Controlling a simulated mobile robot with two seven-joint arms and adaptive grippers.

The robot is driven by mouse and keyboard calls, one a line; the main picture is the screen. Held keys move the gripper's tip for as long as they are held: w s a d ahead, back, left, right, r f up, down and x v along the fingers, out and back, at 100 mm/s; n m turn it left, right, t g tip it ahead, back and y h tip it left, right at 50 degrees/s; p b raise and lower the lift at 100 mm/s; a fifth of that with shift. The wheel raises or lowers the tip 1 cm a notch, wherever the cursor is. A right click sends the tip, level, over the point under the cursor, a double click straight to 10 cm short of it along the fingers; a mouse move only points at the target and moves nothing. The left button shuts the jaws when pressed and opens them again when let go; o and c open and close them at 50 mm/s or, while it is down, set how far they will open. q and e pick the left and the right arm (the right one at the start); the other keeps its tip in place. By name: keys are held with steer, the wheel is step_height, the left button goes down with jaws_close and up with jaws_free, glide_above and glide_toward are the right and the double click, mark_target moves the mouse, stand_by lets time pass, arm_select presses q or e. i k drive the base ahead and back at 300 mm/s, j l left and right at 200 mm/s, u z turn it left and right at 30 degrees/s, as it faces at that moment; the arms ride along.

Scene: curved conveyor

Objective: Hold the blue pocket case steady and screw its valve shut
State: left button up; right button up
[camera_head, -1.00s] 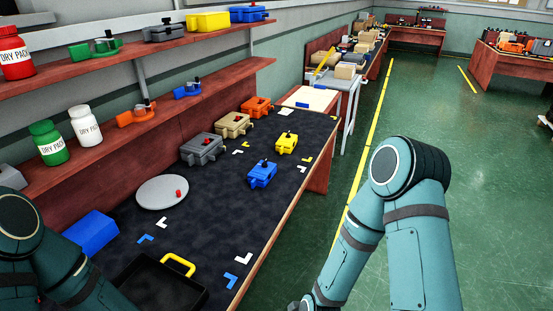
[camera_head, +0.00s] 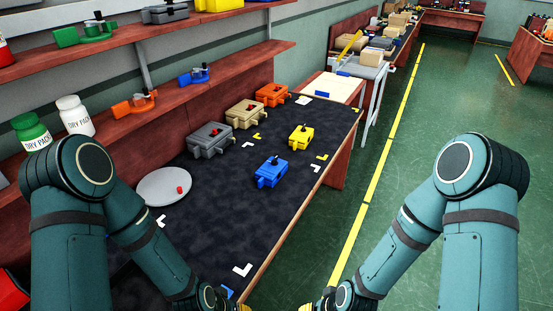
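The blue pocket case (camera_head: 271,173) stands on the dark mat of the bench, near the middle of the camera_head view. A small dark valve (camera_head: 273,160) shows on its top; how far it is screwed in is too small to tell. My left gripper (camera_head: 243,308) is at the bottom edge, mostly cut off, nearer to me than the case and not touching it. My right gripper (camera_head: 316,305) is also at the bottom edge, partly showing with yellow bits, apart from the case. Whether either gripper is open cannot be seen.
Yellow (camera_head: 300,137), grey (camera_head: 209,139), tan (camera_head: 246,114) and orange (camera_head: 272,95) cases stand behind the blue one. A round grey plate (camera_head: 158,187) with a red piece (camera_head: 180,189) lies left. Shelves (camera_head: 150,105) run along the wall. The mat (camera_head: 225,230) before the case is clear.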

mark_target(268, 174)
steer(key=i+l+u, duration=0.15)
steer(key=i+l, duration=1.9)
